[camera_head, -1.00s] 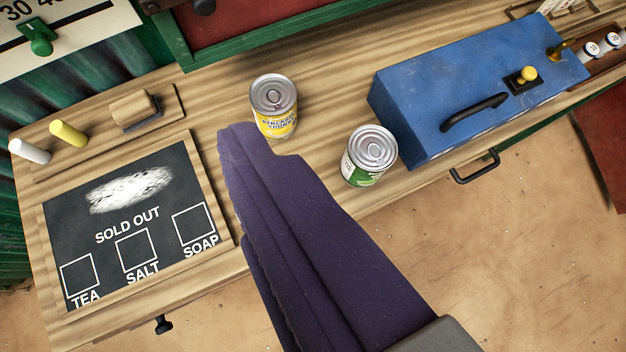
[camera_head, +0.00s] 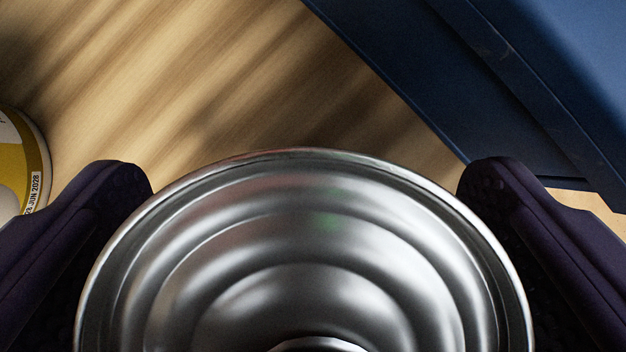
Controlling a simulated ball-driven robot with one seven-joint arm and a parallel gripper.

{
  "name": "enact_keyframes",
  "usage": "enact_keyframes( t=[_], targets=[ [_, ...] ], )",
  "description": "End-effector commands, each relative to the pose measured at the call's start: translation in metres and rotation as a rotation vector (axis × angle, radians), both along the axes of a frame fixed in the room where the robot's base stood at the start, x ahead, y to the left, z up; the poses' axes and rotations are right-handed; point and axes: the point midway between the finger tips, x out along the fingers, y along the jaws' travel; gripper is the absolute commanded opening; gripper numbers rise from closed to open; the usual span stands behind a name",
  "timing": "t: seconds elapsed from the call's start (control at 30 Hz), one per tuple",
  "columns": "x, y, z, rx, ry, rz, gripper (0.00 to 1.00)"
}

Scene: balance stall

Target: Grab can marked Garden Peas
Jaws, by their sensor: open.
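A can (camera_head: 320,260) fills the lower middle of the view, its ridged silver lid facing me. Its label is hidden from here; from its place near the blue box it appears to be the can with the green and white label seen earlier. My gripper (camera_head: 305,185) is open, with one dark purple finger on the left of the can and one on the right. The fingers stand around the can; I cannot tell whether either touches it.
A yellow-labelled can (camera_head: 18,165) stands close by the left finger, cut off by the picture edge. The blue box (camera_head: 480,80) is close at the upper right, near the right finger. Bare wooden counter (camera_head: 200,80) lies beyond the can.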

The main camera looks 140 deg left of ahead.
Motion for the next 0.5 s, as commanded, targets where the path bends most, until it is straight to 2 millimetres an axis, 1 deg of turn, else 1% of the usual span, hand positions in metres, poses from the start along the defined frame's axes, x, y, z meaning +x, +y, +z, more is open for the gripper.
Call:
enact_keyframes(
  t=[0.2, 0.23, 0.27, 0.3, 0.37, 0.4, 0.47, 0.5],
  targets=[
    [0.0012, -0.0007, -0.0003, 0.0, 0.0, 0.001, 1.0],
    [0.0011, -0.0007, -0.0002, 0.0, 0.0, 0.001, 0.98],
    [0.0012, -0.0008, -0.0001, 0.001, -0.001, 0.002, 0.91],
    [0.0012, -0.0008, -0.0001, 0.001, -0.001, 0.002, 0.82],
    [0.0012, -0.0007, -0.0001, 0.001, -0.001, 0.002, 0.68],
    [0.0012, -0.0007, -0.0001, 0.001, -0.001, 0.002, 0.59],
    [0.0012, -0.0007, -0.0001, 0.001, -0.001, 0.002, 0.45],
    [0.0012, -0.0007, -0.0001, 0.001, -0.001, 0.002, 0.36]
  ],
)
